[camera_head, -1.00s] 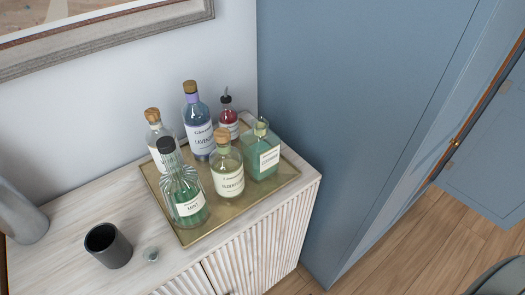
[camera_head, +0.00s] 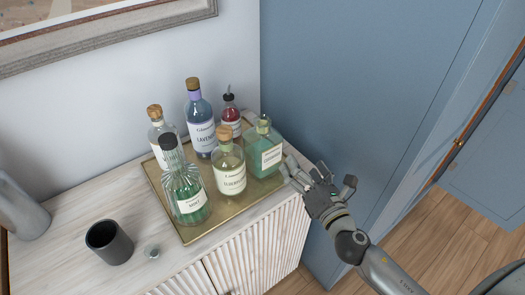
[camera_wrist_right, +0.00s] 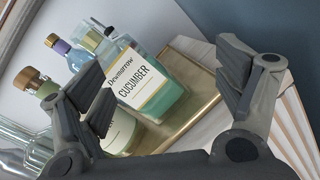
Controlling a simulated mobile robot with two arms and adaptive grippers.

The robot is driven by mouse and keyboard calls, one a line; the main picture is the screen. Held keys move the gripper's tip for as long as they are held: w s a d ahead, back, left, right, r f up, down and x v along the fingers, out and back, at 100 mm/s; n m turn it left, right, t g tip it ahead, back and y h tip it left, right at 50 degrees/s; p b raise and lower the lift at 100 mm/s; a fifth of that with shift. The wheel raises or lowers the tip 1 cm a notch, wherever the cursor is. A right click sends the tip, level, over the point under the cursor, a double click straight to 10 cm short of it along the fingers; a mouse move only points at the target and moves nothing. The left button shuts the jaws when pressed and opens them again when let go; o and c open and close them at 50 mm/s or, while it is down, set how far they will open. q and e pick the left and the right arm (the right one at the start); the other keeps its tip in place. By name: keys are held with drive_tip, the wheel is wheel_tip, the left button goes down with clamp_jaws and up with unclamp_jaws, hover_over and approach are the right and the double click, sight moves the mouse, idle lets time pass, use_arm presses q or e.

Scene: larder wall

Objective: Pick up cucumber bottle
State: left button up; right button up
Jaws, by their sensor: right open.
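The cucumber bottle (camera_head: 265,152) is a squarish clear bottle of green liquid. It stands upright at the right end of the brass tray (camera_head: 221,224). In the right wrist view the cucumber bottle (camera_wrist_right: 150,88) appears tilted, its label readable, between and beyond the fingers. My right gripper (camera_head: 318,180) is just right of the bottle, over the cabinet's right edge. In the right wrist view the right gripper (camera_wrist_right: 165,90) has its fingers spread, with nothing between them touching. My left gripper is not in view.
Close beside the bottle stand the elderflower bottle (camera_head: 229,169), the lavender bottle (camera_head: 200,122) and a red bottle (camera_head: 231,116). The mint bottle (camera_head: 185,188) and another corked bottle (camera_head: 158,131) are further left. A dark cup (camera_head: 109,243) stands on the cabinet. A blue panel (camera_head: 345,85) rises at right.

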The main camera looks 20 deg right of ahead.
sight(273, 157)
drive_tip(key=a+n+y, duration=0.1)
drive_tip(key=n, duration=0.1)
drive_tip(key=a+n+y, duration=0.1)
drive_tip(key=n, duration=0.2)
drive_tip(key=a+n+y, duration=0.1)
drive_tip(key=n, duration=0.1)
drive_tip(key=shift+w+f+n+g+y, duration=0.25)
drive_tip(key=shift+f+n+g+y, duration=0.05)
drive_tip(key=shift+y, duration=0.1)
drive_tip(key=shift+a+f+n+y, duration=0.2)
drive_tip(key=shift+a+n+y, duration=0.15)
drive_tip(key=shift+n, duration=0.45)
drive_tip(key=shift+w+a+n+y, duration=0.1)
drive_tip(key=shift+w+n+y, duration=0.05)
drive_tip(key=shift+n+y, duration=0.15)
drive_tip(key=p+x, duration=0.2)
drive_tip(key=x, duration=0.3)
drive_tip(key=shift+f, duration=0.15)
drive_tip(key=shift+w+a, duration=0.2)
drive_tip(key=shift+w, duration=0.25)
drive_tip(key=p+x, duration=0.1)
drive_tip(key=x, duration=0.2)
drive_tip(key=shift+w+a, duration=0.2)
drive_tip(key=shift+w, duration=0.05)
drive_tip(key=shift+w+a, duration=0.2)
drive_tip(key=shift+w, duration=0.25)
drive_tip(key=shift+s, duration=0.1)
drive_tip(key=shift+c, duration=1)
drive_tip(key=c, duration=1.2)
drive_tip(key=shift+c, duration=0.7)
